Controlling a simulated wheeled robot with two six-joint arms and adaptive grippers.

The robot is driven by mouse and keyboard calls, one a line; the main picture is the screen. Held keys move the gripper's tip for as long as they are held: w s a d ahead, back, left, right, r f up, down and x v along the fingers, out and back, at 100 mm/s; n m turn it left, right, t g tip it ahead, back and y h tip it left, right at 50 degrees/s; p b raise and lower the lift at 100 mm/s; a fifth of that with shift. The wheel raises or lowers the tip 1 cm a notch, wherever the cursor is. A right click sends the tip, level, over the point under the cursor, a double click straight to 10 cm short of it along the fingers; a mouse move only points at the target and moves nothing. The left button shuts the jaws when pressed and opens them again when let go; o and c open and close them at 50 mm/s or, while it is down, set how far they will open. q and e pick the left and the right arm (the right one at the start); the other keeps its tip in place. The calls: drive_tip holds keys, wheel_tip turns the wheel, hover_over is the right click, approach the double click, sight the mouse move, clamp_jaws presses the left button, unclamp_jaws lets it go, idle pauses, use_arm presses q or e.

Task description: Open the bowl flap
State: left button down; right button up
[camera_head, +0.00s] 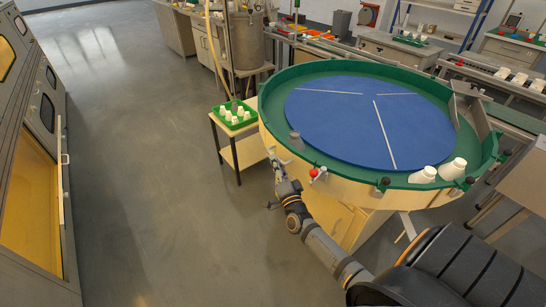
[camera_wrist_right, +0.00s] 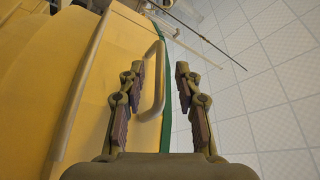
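The bowl is a large round drum with a green rim (camera_head: 345,66), a blue floor (camera_head: 350,115) and a cream outer wall. My right gripper (camera_head: 273,152) is low at the near left side of that wall. In the right wrist view my right gripper (camera_wrist_right: 158,69) is open and empty. I cannot make out the flap's outline. A red knob (camera_head: 313,173) sits on the wall, right of the gripper. My left gripper is out of view.
A small table with a green tray (camera_head: 235,117) of white parts stands left of the bowl. Two white pieces (camera_head: 424,175) (camera_head: 453,168) are inside the bowl at the right. Yellow-windowed cabinets (camera_head: 27,190) stand far left, with clear floor (camera_head: 140,150) between.

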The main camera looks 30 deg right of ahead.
drive_tip(key=shift+x, duration=1.7)
clamp_jaws()
